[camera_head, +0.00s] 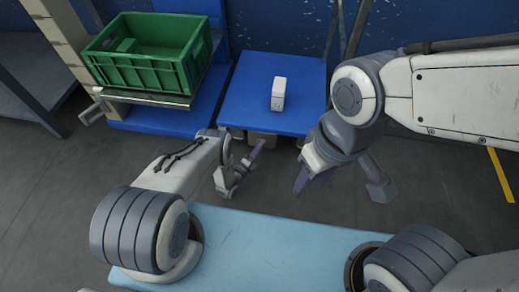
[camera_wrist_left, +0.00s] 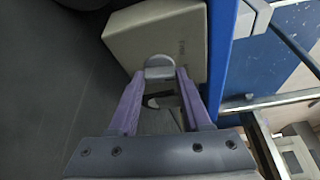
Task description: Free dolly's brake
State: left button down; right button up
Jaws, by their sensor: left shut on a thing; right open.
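A blue flat-topped stand (camera_head: 240,98), which I take to be the dolly, stands ahead of me with a small white box-like object (camera_head: 278,95) on top. My left gripper (camera_head: 250,168) is low at its front edge. In the left wrist view, its two purple fingers (camera_wrist_left: 163,88) are shut on a grey rounded knob (camera_wrist_left: 160,66), which looks like the brake handle. The knob sits in front of a beige block (camera_wrist_left: 160,38) beside the blue edge. The rest of the handle is mostly hidden. My right gripper (camera_head: 338,187) is open and empty, right of the left one.
A green crate (camera_head: 150,55) stands on a blue-based rack at the back left. A grey table (camera_head: 28,85) is at the far left. A light blue surface (camera_head: 270,245) lies close in front. The dark floor between has free room, with a yellow line (camera_head: 499,175) at right.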

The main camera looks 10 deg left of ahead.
pick_arm(q)
jog(key=shift+s+f+n+t+h+b, duration=0.1)
jog(key=shift+n+t+b, duration=0.5)
jog(key=shift+n, duration=0.75)
jog(key=shift+w+f+n+t+h+b, duration=0.1)
jog(key=shift+n+t+b, duration=0.3)
jog(key=shift+n+b, duration=0.75)
jog(key=shift+s+f+n+t+h+b, duration=0.1)
jog(key=shift+n+t+b, duration=0.35)
jog(key=shift+n, duration=1.15)
jog(key=shift+c, duration=1.8)
grip_release()
jog(key=shift+r, duration=0.1)
jog(key=p+v, duration=0.3)
jog(key=v, duration=0.7)
jog(key=shift+s, duration=0.2)
